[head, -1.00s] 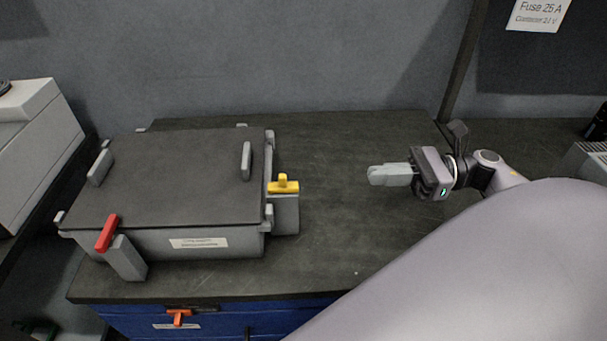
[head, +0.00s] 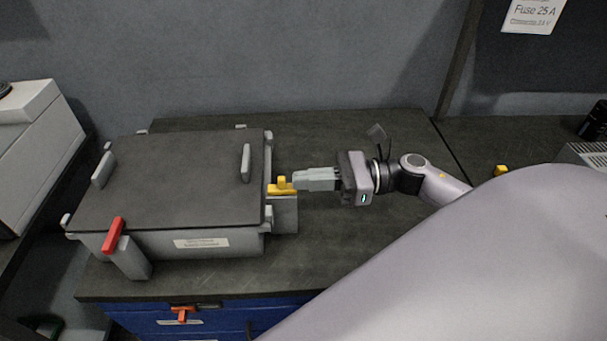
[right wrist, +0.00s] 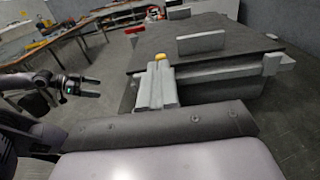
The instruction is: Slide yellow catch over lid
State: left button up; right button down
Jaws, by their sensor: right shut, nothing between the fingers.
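The yellow catch (head: 281,188) sits on a grey block on the right side of the grey box, beside the dark lid (head: 185,180). The lid lies flat on the box. My right gripper (head: 297,180) is shut and empty, its fingertips close to the right side of the catch's raised knob; I cannot tell whether they touch. In the right wrist view the catch (right wrist: 160,57) shows just beyond the shut fingers, which hide most of it. My left gripper (right wrist: 92,87) shows at the left of that view, its fingers apart, away from the box.
A red catch (head: 113,236) stands at the box's front left. Grey handles rise from the lid, one (head: 246,163) near the yellow catch. The dark bench top (head: 345,235) is clear right of the box. A grey unit (head: 40,140) stands at far left.

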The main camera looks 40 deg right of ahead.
aim_at(287, 188)
jog(key=shift+w+a, duration=0.25)
jog(key=shift+a, duration=0.2)
jog(key=shift+a, duration=0.1)
jog(key=b+x, duration=0.1)
jog(key=x, duration=0.1)
jog(key=shift+w+a+f, duration=0.1)
jog(key=shift+w+a, duration=0.1)
jog(key=shift+a, duration=0.2)
